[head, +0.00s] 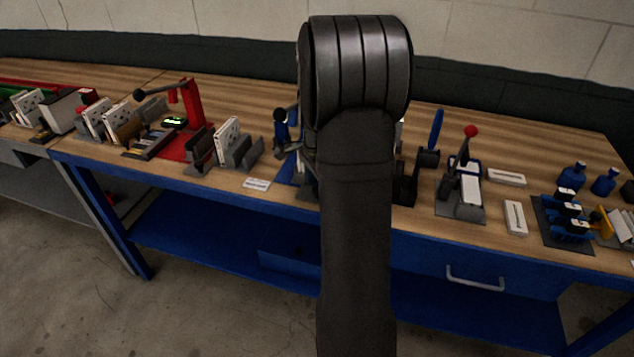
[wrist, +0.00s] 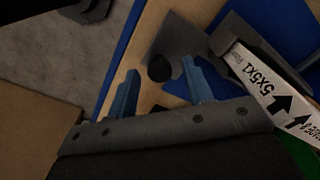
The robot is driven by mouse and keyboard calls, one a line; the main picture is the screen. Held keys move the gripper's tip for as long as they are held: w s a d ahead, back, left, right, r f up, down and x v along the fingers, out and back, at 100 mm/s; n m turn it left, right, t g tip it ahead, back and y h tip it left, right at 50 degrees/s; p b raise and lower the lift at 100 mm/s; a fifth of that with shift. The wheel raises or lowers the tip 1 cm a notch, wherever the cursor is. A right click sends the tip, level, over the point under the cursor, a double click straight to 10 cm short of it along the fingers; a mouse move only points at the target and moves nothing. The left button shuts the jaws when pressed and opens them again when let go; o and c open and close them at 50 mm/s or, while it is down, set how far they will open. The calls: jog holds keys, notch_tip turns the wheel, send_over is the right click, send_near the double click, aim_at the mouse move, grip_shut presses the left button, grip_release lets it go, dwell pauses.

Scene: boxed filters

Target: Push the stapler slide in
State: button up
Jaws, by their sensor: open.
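My gripper (wrist: 160,64) is open in the wrist view, its two blue fingers well apart. A round black knob (wrist: 159,70) shows between and beyond the fingertips, over a grey plate (wrist: 178,40). I cannot tell whether the fingers touch it, or whether it belongs to the stapler slide. To the right, a white box printed "5X5X1" (wrist: 262,75) lies tilted in a dark grey holder (wrist: 245,35). In the head view my arm covers the middle of the bench and hides the gripper and most of the station there.
The wooden bench (head: 245,90) has a red press stand (head: 192,105) on the left. A red-knobbed lever fixture (head: 462,205), small white boxes (head: 507,177) and blue bottles (head: 571,177) stand on the right. Filters in a holder (head: 228,140) stand left of my arm.

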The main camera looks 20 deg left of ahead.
jog(key=shift+r, duration=0.1)
notch_tip(320, 180, up, 17)
dwell(0.4)
jog(key=shift+r, duration=0.1)
jog(key=w+d+f+g+y, duration=0.2)
jog(key=w+d+g+y, duration=0.1)
jog(key=w+d, duration=0.2)
jog(key=x, duration=1.6)
jog(key=shift+s+a+f, duration=0.2)
jog(key=shift+s+f, duration=0.05)
jog(key=shift+f, duration=0.05)
grip_shut()
